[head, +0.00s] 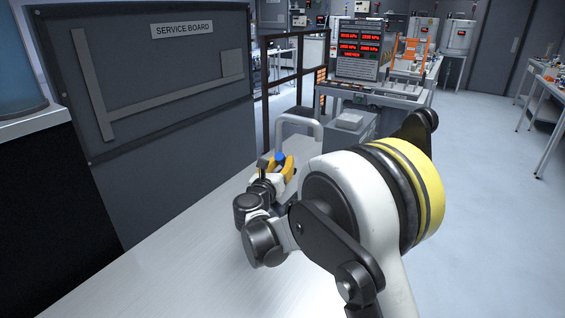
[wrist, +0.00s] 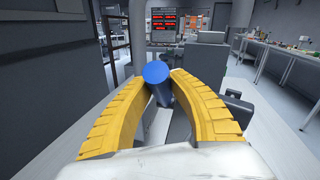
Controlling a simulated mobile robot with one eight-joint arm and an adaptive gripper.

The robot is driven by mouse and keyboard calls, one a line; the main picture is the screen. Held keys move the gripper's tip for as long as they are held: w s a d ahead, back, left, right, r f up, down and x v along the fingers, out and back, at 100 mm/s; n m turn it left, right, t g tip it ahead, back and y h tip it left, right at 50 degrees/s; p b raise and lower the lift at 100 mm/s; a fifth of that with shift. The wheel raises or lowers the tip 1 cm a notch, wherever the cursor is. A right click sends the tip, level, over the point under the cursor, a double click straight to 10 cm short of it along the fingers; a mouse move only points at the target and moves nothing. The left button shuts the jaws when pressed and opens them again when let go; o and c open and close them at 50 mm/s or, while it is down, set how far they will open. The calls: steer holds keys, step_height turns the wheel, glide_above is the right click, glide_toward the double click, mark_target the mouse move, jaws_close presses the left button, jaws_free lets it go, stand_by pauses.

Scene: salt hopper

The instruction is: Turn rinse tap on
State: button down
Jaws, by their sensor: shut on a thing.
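The rinse tap shows as a blue round-ended handle (wrist: 157,74) in the wrist view, between the tips of my gripper's yellow fingers (wrist: 160,88). The fingers touch or nearly touch it on both sides, and my gripper is shut on it. In the head view a small patch of the blue handle (head: 280,157) shows beside my gripper (head: 283,167). A pale curved pipe (head: 302,121) rises just behind it. The tap's lower part is mostly hidden by my fingers and wrist.
A dark service board (head: 165,95) stands along the left of the pale worktop (head: 150,275). A panel with red readouts (head: 359,48) stands on a bench farther back. A dark railing (head: 297,75) is behind the tap. The floor at the right (head: 490,160) is clear.

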steer(key=shift+r, duration=0.1)
steer(key=p, duration=0.1)
steer(key=r+g+p, duration=0.1)
steer(key=shift+w+d+y+p, duration=0.25)
steer(key=shift+w+y+p, duration=0.05)
steer(key=shift+w+p, duration=0.05)
steer(key=shift+w+d+r+m+g+y+p, duration=0.2)
steer(key=shift+w+r+m+g+y+p, duration=0.15)
steer(key=shift+g+p, duration=0.55)
steer(key=w+d+g+y+p, duration=0.1)
steer(key=p, duration=0.2)
steer(key=shift+w+r+g, duration=0.1)
steer(key=shift+w+g, duration=0.05)
steer(key=shift+g, duration=0.15)
steer(key=shift+w+m+g+p, duration=0.2)
steer(key=shift+m+g+p, duration=0.05)
steer(key=shift+g+p, duration=0.2)
steer(key=c, duration=1.2)
jaws_free()
